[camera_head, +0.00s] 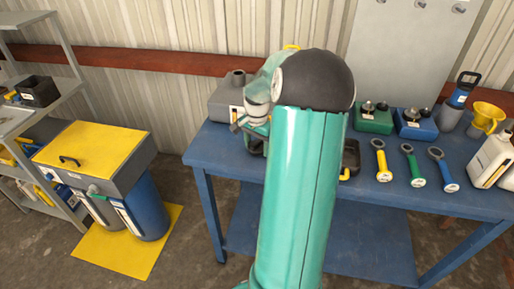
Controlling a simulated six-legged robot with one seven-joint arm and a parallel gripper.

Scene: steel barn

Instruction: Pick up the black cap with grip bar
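I cannot make out for sure which piece is the black cap with grip bar. Small dark round pieces sit on top of a green box (374,122) and a blue box (415,130) at the back of the blue table, but no grip bar shows clearly. My own teal arm with its black rounded joint fills the middle and hides part of the tabletop. My gripper (240,127) shows only partly, left of the arm and just in front of a grey container (222,101). Its fingers are too small and covered to tell whether they are open or hold something.
The blue table (215,150) carries yellow, green and blue ring-handled tools (381,161) in front of the boxes. A yellow funnel (485,117) and white jugs (490,160) stand at the right. A yellow-lidded grey bin (95,155) and shelves (52,40) stand left.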

